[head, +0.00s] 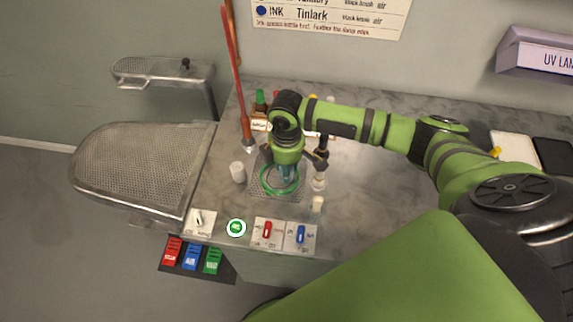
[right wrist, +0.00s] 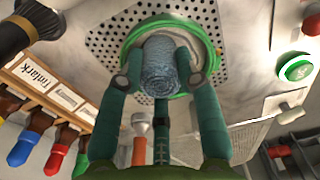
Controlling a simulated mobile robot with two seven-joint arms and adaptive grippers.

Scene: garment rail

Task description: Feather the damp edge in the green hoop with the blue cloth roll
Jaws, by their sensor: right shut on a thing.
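My right gripper (head: 287,172) points down over the green hoop (head: 279,193) on a perforated plate on the bench. In the right wrist view, my right gripper (right wrist: 160,85) is shut on the blue cloth roll (right wrist: 160,66), a textured light-blue cylinder. The roll's far end lies inside the ring of the green hoop (right wrist: 163,21), over pale fabric. I cannot tell whether it touches the fabric, and the damp edge is hidden or too small to see. My left gripper is not in view.
A rack of coloured bottles (right wrist: 40,140) is close by. A green button (head: 236,228) and red and blue switches line the front edge. The bench's right side is mostly clear.

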